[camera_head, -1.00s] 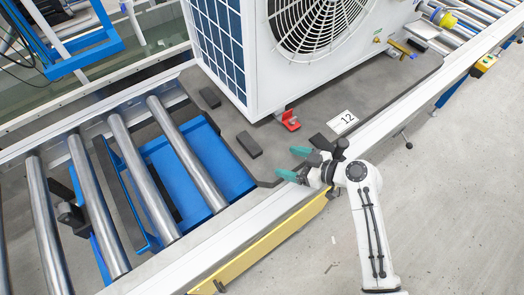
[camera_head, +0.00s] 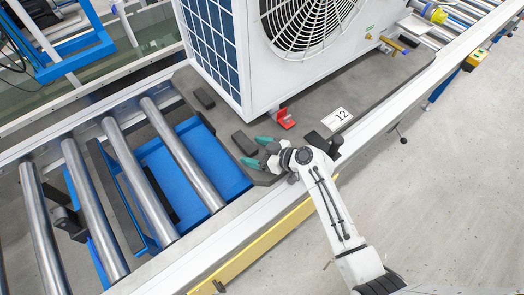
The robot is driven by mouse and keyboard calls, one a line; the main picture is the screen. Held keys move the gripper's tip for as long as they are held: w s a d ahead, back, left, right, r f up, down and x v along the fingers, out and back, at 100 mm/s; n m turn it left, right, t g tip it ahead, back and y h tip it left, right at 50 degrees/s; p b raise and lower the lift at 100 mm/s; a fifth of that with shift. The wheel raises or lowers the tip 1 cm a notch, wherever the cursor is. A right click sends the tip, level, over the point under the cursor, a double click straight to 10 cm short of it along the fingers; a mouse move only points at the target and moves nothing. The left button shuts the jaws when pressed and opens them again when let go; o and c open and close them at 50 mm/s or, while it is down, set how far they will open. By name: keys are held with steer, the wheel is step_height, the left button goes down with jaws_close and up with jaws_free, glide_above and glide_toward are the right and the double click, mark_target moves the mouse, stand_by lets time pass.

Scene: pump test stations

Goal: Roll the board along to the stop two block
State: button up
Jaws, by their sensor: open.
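The grey board (camera_head: 385,92) lies on the roller conveyor and carries a big white outdoor unit (camera_head: 250,75) and a "12" label (camera_head: 338,119). A dark block (camera_head: 245,143) lies on the board near its left end, with a second dark block (camera_head: 205,98) farther back. My gripper (camera_head: 257,152) is open, its teal fingers apart, over the board's near left corner. The fingertips are close to the nearer dark block's right end; I cannot tell if they touch it. No block marked as stop two can be made out.
Bare steel rollers (camera_head: 180,150) lie left of the board, with a blue plate (camera_head: 155,170) and a dark part (camera_head: 68,222) between them. The white side rail (camera_head: 225,232) and yellow beam (camera_head: 255,250) run along the near side. Grey floor is free at right.

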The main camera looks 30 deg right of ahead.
jaws_close()
stand_by(0.8)
steer(key=shift+a, duration=0.15)
